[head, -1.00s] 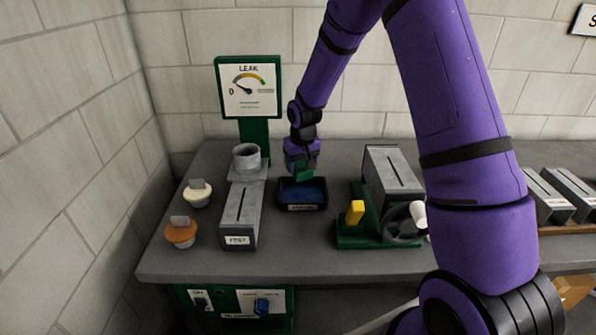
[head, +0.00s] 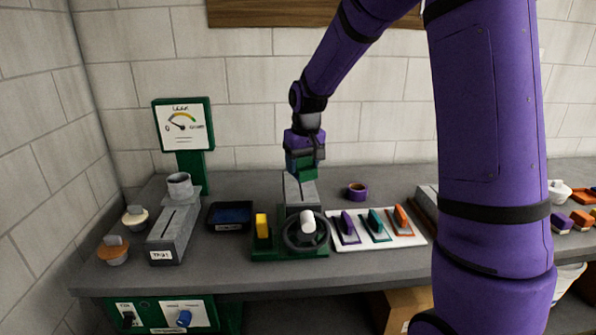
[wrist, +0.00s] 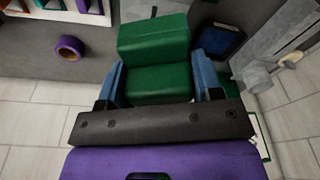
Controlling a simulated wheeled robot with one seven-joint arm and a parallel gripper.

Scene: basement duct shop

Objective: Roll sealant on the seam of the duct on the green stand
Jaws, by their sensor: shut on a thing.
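My gripper (head: 301,160) is shut on a green block-shaped tool (head: 303,171), which also shows between the blue fingers in the wrist view (wrist: 155,80). It is over the far end of the grey duct (head: 292,196) on the green stand (head: 262,248). I cannot tell whether the tool touches the duct, and its underside is hidden. The stand has a yellow handle (head: 262,226) and a dark handwheel (head: 296,240) with a white knob at its front. A black tray with a blue inside (head: 231,216) lies left of the stand.
Another slotted duct (head: 172,232) joins the leak gauge (head: 184,125) at left. Right of the stand are a purple tape roll (head: 357,190) and a white mat (head: 347,243) with coloured tools. A dark box (head: 425,208) lies partly behind my arm.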

